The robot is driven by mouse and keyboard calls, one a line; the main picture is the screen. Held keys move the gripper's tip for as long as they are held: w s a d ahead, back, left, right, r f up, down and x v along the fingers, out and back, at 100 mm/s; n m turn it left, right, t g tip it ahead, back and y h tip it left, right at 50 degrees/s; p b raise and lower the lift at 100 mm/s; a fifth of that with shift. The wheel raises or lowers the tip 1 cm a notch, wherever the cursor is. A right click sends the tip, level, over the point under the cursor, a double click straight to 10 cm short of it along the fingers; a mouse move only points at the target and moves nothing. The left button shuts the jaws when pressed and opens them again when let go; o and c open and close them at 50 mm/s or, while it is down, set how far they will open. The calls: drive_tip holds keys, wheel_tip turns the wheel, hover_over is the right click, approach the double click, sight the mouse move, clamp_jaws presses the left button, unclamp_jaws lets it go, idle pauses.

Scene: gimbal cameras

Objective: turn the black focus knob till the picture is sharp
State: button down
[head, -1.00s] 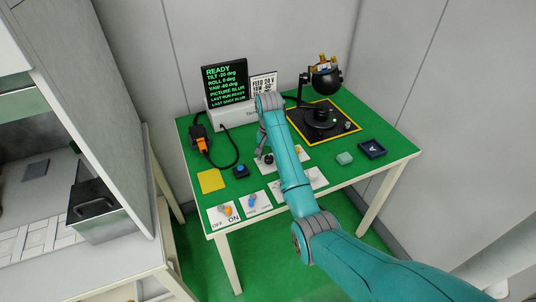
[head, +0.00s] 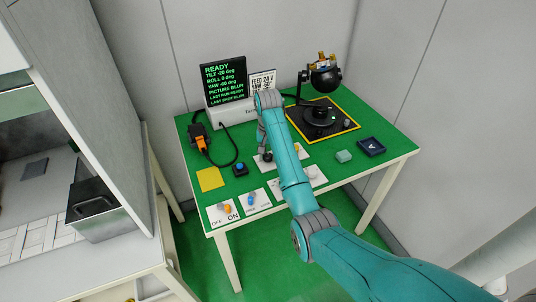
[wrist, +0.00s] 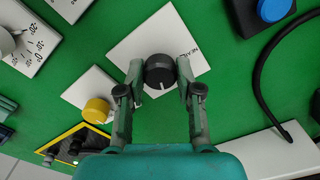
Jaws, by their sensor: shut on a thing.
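The black focus knob (wrist: 160,74) stands on a white plate (wrist: 133,45) in the wrist view. A white mark shows on the knob's near side, and printed lettering on the plate is only partly readable. My gripper (wrist: 160,80) has one finger on each side of the knob and is shut on it. In the head view the knob (head: 267,157) shows small beside my arm. The screen (head: 224,80) reads READY, tilt -20, roll 0, yaw -40 degrees, and PICTURE BLUR. The camera ball (head: 325,76) hangs over a black turntable (head: 320,117).
A yellow knob (wrist: 97,109) is close to the left finger. A blue button (wrist: 273,10) and a black cable (wrist: 262,85) are to the right. Switch plates (head: 223,214) line the table's front. A teal block (head: 343,156) and a dark tray (head: 371,147) sit at right.

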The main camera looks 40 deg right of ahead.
drive_tip(key=shift+n, duration=2.1)
drive_tip(key=c, duration=0.8)
unclamp_jaws()
drive_tip(key=shift+o, duration=0.2)
